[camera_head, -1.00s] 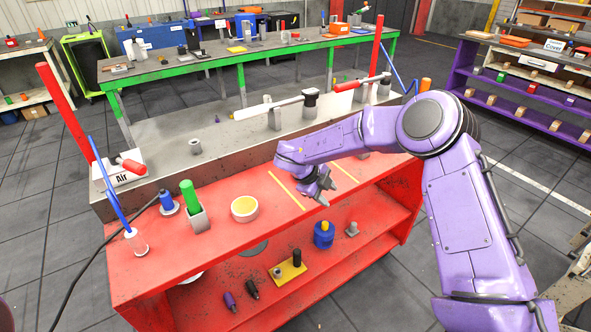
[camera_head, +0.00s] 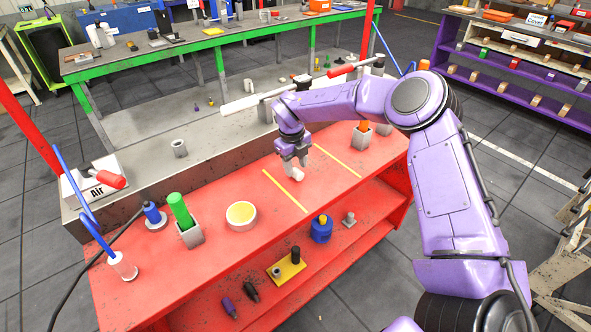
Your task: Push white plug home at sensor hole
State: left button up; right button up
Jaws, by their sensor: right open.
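My right gripper (camera_head: 294,163) points down over the red bench (camera_head: 218,262), between two yellow strips. Its jaws are open. A small whitish piece (camera_head: 297,175) shows right at its fingertips. I cannot tell whether this is the white plug or part of the fingers, nor whether it touches the bench. Behind, a long axle with a white left section (camera_head: 240,105) and a red right section (camera_head: 342,70) rests on grey supports. My right arm hides part of it. I cannot make out the sensor hole. My left gripper is not in view.
A blue container (camera_head: 321,230) sits on the lower shelf. Bench space around the yellow strips is clear.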

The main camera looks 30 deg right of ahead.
notch_tip(320, 180, down, 2)
jog(key=shift+w+d+f, duration=0.1)
jog(key=shift+f, duration=0.1)
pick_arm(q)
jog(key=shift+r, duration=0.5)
pick_arm(e)
jog(key=c, duration=0.8)
jog(key=shift+r, duration=0.15)
